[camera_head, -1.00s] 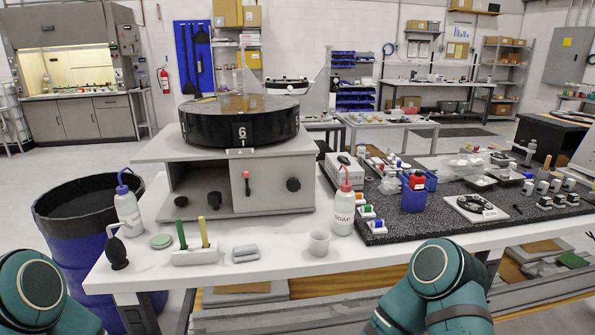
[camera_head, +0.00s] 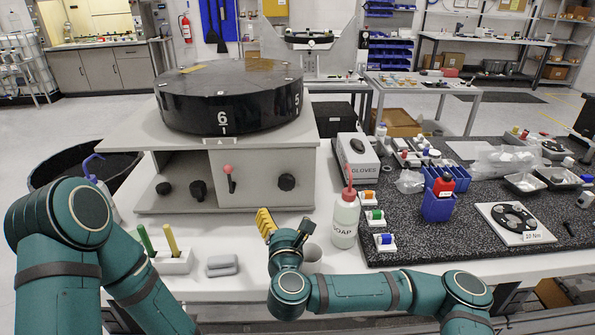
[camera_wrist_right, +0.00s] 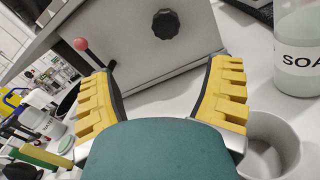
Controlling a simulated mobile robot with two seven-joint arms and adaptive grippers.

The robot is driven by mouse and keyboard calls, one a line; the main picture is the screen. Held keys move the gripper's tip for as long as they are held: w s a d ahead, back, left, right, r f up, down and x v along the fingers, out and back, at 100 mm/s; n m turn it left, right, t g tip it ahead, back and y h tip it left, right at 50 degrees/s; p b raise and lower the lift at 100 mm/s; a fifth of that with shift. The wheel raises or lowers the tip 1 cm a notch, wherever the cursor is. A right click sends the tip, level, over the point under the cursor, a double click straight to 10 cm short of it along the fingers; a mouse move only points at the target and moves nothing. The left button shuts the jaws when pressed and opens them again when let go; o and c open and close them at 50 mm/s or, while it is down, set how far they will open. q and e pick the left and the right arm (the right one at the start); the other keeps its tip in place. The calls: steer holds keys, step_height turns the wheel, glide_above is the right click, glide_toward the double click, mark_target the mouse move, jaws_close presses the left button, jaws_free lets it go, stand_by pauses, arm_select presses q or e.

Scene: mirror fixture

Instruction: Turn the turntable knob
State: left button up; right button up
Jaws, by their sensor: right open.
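The black turntable drum (camera_head: 230,100), marked 6 and 5, sits on a grey housing (camera_head: 262,165). A black knob (camera_head: 286,182) is on the right of the front panel, beside a red-tipped lever (camera_head: 230,178). Two more dark knobs, a left one (camera_head: 163,188) and a right one (camera_head: 198,190), sit in the recess at left. My right gripper (camera_head: 268,222) has yellow fingers and is in front of the panel, below and apart from the black knob. In the right wrist view it is open and empty (camera_wrist_right: 165,70), with the knob (camera_wrist_right: 165,23) ahead. My left arm shows, but its gripper does not.
A soap bottle (camera_head: 345,218) stands right of my right gripper, with a grey cup (camera_head: 312,252) close by. A white holder (camera_head: 172,262) with green and yellow sticks and a grey block (camera_head: 222,265) lie left. A black mat (camera_head: 430,235) with many items fills the right.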

mark_target(287, 184)
steer(key=shift+m+h, duration=0.3)
steer(key=shift+m, duration=0.2)
steer(key=w, duration=0.9)
steer(key=w+d+b, duration=0.1)
steer(key=w, duration=0.4)
steer(key=shift+w+r, duration=0.15)
steer(key=shift+r, duration=0.1)
steer(key=c, duration=1.2)
